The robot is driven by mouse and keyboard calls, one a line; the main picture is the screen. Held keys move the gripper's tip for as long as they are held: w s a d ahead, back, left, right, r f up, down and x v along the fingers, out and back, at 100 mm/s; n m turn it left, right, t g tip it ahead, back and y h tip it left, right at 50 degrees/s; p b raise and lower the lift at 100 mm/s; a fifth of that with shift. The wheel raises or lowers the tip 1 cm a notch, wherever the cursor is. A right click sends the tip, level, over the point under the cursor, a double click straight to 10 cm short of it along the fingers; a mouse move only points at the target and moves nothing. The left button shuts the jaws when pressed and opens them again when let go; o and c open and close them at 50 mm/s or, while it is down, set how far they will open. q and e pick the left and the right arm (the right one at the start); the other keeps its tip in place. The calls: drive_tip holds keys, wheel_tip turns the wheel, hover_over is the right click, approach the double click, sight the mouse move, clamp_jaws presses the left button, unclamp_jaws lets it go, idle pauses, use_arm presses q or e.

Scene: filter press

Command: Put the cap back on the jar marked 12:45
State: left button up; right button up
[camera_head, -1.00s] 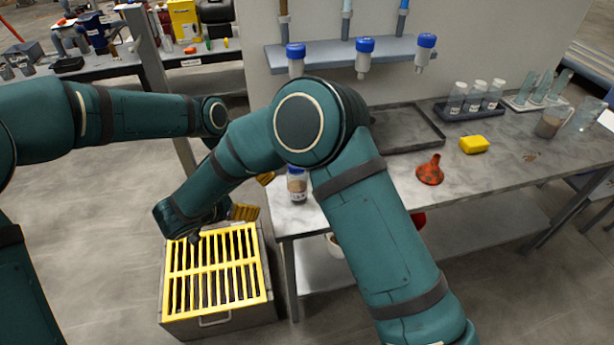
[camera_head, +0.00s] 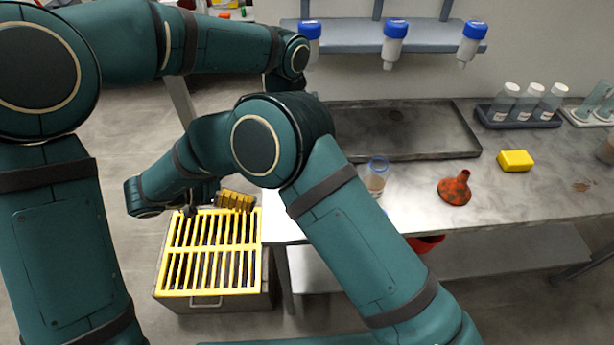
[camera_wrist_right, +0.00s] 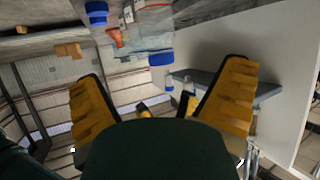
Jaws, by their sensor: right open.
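A clear jar (camera_head: 377,180) with brownish contents and a blue rim stands near the left front of the grey bench (camera_head: 430,205). I cannot read a 12:45 mark on it or tell whether it is capped. My right gripper (camera_head: 236,202) has orange-yellow fingers, over the yellow grating left of the bench and apart from the jar. In the wrist view its fingers (camera_wrist_right: 160,100) are spread wide with nothing between them. Blue caps show beyond them, one at the top (camera_wrist_right: 96,12) and one in the middle (camera_wrist_right: 161,59). My left gripper is hidden.
A yellow grating (camera_head: 207,252) tops a metal box by the bench. A dark tray (camera_head: 400,130), an orange-red funnel (camera_head: 454,188), a yellow block (camera_head: 515,160) and a rack of white-capped tubes (camera_head: 518,122) are on the bench. Blue-capped bottles (camera_head: 394,45) hang from a shelf (camera_head: 350,38).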

use_arm(q)
drive_tip(key=shift+w+d+r, duration=0.1)
drive_tip(key=shift+w+d, duration=0.05)
drive_tip(key=shift+d, duration=0.05)
use_arm(e)
drive_tip(key=shift+r+h, duration=0.1)
drive_tip(key=shift+h, duration=0.2)
use_arm(q)
drive_tip(key=shift+a, duration=0.1)
use_arm(e)
drive_tip(key=shift+s, duration=0.1)
drive_tip(key=x, duration=1.4)
